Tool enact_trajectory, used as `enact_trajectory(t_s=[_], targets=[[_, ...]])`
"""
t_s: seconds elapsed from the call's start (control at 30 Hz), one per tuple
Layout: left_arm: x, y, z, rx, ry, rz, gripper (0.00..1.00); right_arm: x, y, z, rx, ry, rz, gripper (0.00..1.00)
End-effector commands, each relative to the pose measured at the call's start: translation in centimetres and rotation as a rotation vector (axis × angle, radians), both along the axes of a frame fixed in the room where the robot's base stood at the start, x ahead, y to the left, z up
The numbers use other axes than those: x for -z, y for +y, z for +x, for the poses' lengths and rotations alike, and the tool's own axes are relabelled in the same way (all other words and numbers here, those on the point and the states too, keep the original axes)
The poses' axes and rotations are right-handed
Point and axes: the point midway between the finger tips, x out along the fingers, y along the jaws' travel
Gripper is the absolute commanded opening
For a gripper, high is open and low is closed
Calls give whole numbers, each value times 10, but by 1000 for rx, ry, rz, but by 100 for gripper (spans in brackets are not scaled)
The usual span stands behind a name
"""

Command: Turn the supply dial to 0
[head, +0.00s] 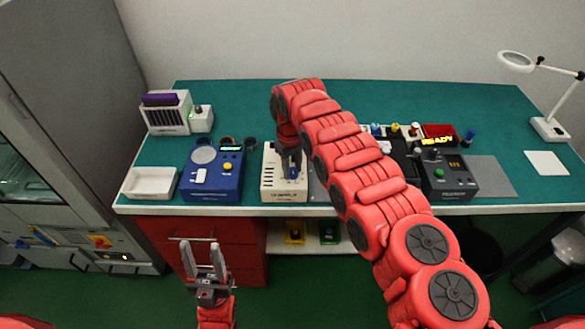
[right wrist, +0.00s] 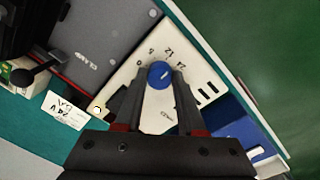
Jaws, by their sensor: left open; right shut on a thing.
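The supply box (head: 270,180) is a cream unit at the front of the green bench, labelled as a supply. Its round blue dial (right wrist: 160,74) has a pale pointer mark that seems to point up and right in the right wrist view. Printed numbers, 12 and 24 among them, ring its far side. My right gripper (head: 291,172) points down over the box, shut on the dial, with one finger on each side in the right wrist view (right wrist: 157,88). In the head view it hides most of the dial. My left gripper (head: 206,262) is open and empty, in front of the bench.
A blue unit (head: 213,178) with a yellow button stands left of the supply box, with a white tray (head: 150,184) beyond it. A dark grey unit (head: 448,178) with a green button stands right. A paper tag (right wrist: 65,109) lies beside the box. My right arm crosses the bench.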

Motion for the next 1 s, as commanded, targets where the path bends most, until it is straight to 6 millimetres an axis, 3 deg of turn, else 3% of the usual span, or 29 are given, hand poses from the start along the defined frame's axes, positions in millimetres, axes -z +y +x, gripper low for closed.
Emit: enact_trajectory(t_s=[0.6,1.0], targets=[[58,0,0,0,0,0,50,6,-1,0,-583,0,-2,0],[85,0,0,0,0,0,50,4,-1,-1,-963,2,0,0]])
